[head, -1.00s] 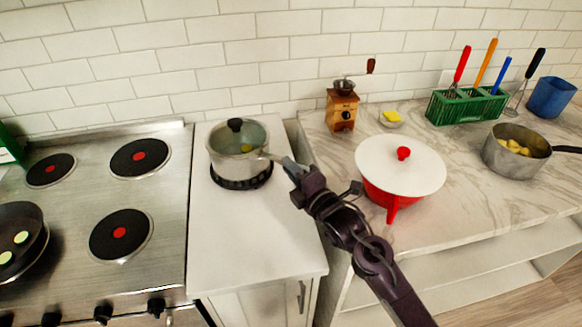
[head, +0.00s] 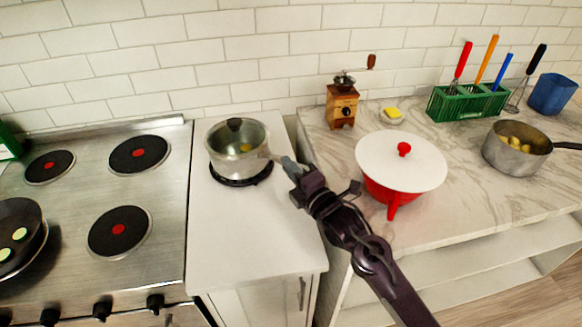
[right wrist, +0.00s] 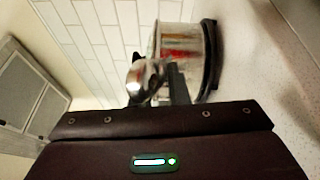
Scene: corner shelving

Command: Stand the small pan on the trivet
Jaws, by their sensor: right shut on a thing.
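The small pan (head: 236,160) is a steel pot with a glass lid and dark knob. It looks upright over the dark round trivet (head: 240,181) on the white counter left of the marble top. My right gripper (head: 283,160) is shut on the pan's handle, which points right towards it. In the right wrist view the pan (right wrist: 178,45) shows side-on, with its base against or very close to the black trivet (right wrist: 211,60). I cannot tell whether the pan's full weight rests there. My left gripper is not in view.
The stove (head: 75,225) with a frying pan (head: 18,236) is at left. A red pot with white lid (head: 400,160) stands right of my right arm. The counter before the trivet is clear.

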